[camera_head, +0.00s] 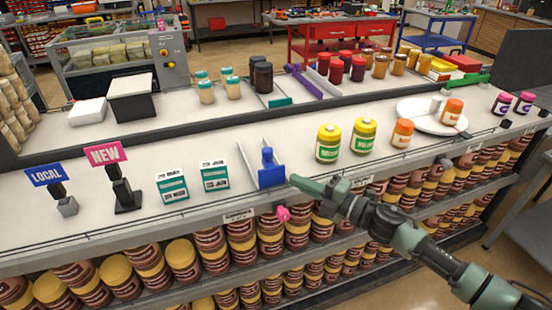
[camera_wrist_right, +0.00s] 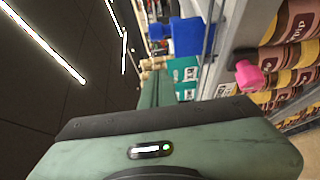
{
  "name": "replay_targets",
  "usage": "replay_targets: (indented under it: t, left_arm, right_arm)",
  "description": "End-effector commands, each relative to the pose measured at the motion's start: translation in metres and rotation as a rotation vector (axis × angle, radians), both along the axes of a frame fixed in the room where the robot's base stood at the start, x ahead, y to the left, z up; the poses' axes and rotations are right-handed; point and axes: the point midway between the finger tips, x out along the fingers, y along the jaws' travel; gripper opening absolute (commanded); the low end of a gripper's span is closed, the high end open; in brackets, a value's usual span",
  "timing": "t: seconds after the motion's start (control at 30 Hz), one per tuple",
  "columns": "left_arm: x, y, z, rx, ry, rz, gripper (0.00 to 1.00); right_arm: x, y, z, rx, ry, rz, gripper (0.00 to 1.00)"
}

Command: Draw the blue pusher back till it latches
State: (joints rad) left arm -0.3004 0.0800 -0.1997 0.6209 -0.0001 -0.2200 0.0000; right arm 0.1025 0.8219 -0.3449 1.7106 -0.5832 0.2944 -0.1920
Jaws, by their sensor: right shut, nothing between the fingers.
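The blue pusher (camera_head: 270,173) stands upright at the front end of a narrow track with pale side rails (camera_head: 246,165) on the upper shelf. In the right wrist view the blue pusher (camera_wrist_right: 187,38) shows at the top, beyond the gripper body. My right gripper (camera_head: 293,180) is shut and empty, just right of the pusher near the shelf's front edge. I cannot tell whether it touches the pusher. My left gripper is not in view.
Two green-and-white boxes (camera_head: 215,175) stand left of the track. Yellow jars (camera_head: 328,144) stand to the right. A pink knob (camera_head: 283,213) sticks out below the shelf edge (camera_head: 150,228). Several brown jars fill the lower shelf.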

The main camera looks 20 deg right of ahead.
Motion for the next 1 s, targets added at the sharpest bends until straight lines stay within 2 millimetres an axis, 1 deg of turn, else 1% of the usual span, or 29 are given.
replay_targets:
  t: [0.03,0.3,0.4,0.5,0.7,1.0]
  left_arm:
    - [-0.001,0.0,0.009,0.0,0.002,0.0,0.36]
    - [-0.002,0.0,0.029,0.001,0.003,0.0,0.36]
    - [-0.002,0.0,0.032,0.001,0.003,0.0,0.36]
    - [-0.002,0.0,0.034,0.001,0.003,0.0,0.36]
    - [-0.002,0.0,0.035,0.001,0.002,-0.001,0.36]
    - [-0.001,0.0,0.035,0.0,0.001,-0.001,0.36]
  right_arm:
    - [0.011,0.007,0.007,0.005,-0.003,-0.001,0.0]
    - [0.058,0.042,0.005,0.004,-0.001,-0.002,0.0]
    - [0.073,0.036,0.003,0.002,0.0,-0.005,0.0]
    - [0.083,0.034,0.002,0.003,0.001,-0.004,0.0]
    - [0.093,0.033,0.001,0.002,0.001,-0.002,0.0]
    - [0.094,0.032,0.0,0.002,0.001,-0.002,0.0]
